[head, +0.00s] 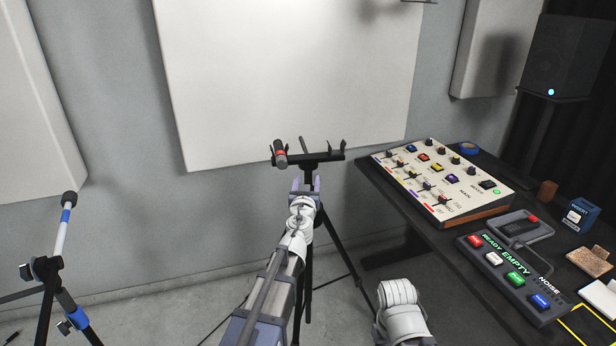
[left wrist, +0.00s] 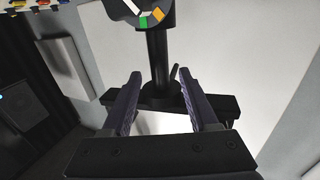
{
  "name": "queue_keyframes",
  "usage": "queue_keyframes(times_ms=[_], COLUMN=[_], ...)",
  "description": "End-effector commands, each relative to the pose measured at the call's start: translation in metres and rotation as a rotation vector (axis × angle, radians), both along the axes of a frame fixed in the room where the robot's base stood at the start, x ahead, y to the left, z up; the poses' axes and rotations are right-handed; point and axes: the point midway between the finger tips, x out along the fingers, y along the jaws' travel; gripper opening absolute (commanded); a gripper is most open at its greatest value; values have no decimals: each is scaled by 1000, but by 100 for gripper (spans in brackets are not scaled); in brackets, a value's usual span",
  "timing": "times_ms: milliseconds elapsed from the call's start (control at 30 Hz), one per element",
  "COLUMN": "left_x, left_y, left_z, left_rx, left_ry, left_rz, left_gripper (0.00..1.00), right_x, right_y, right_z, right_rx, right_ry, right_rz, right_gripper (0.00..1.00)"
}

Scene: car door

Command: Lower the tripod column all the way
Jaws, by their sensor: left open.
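The black tripod stands in mid-view, its crossbar (head: 325,157) on top and its legs (head: 345,250) spread on the floor. A dark cylinder with a red band sits at the crossbar's left end. In the left wrist view, the black column (left wrist: 160,60) meets the crossbar (left wrist: 220,105), and a round black part (left wrist: 140,10) with white, green and orange marks shows at the top edge. My left gripper (head: 305,184) is open just in front of the column, below the crossbar. Its fingers (left wrist: 158,100) flank the column's line in the picture; contact cannot be told. My right gripper is out of view.
A dark desk on the right carries a mixer panel (head: 440,180), a button box (head: 515,275) and small items. A second stand (head: 62,235) with blue bands is at the left. Pale wall panels (head: 290,75) are behind. A speaker (head: 565,60) stands at the back right.

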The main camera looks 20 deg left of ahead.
Motion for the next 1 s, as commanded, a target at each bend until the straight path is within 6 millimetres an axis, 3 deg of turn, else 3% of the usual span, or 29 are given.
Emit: queue_keyframes(times_ms=[100,233,533,733,1000], left_x=[-25,-36,-36,-36,-29], left_y=[-5,-7,-8,-8,-6], left_z=[0,0,0,19,15], left_rx=[0,0,0,0,0], left_ry=[0,0,0,0,0], left_rz=[0,-1,-1,-1,0], left_gripper=[60,60,60,60,60], right_x=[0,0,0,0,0], right_y=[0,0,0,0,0], right_z=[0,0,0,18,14], right_rx=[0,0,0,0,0], right_ry=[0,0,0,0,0], right_rz=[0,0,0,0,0], right_gripper=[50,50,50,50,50])
